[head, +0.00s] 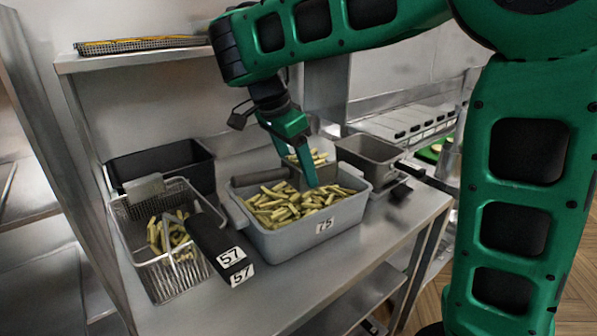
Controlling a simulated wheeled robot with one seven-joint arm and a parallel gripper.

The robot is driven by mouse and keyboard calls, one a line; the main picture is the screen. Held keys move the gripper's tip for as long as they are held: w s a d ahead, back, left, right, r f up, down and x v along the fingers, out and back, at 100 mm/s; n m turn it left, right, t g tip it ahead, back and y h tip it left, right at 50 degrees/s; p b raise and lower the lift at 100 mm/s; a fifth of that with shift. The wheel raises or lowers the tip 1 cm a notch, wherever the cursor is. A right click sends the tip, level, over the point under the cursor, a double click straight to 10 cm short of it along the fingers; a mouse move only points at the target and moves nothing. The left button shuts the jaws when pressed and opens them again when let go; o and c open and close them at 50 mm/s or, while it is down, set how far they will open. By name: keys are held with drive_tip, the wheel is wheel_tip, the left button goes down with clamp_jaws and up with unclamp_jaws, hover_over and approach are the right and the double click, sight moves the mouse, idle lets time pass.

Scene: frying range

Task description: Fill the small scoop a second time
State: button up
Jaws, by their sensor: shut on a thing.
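The grey tub (290,241) marked 75 stands on the steel table, with many cut potato sticks (290,207) in it. My gripper (308,180) reaches down over the tub, its green fingers among the sticks. It is shut, on what looks like the small scoop (262,172), of which a dark grey part shows left of the fingers. More sticks (318,155) show higher up behind the fingers.
A wire basket (165,275) with some sticks stands left of the tub. A black bin (160,165) stands behind, a steel pan (370,152) to the right. A shelf (140,58) hangs above.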

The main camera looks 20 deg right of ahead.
sight(289, 167)
drive_tip(key=shift+h, duration=0.7)
drive_tip(key=shift+s+a+r, duration=0.2)
drive_tip(key=shift+a+r, duration=0.4)
drive_tip(key=shift+a, duration=0.2)
drive_tip(key=shift+s+a+r, duration=0.2)
drive_tip(key=shift+a+r, duration=0.4)
drive_tip(key=shift+a, duration=0.15)
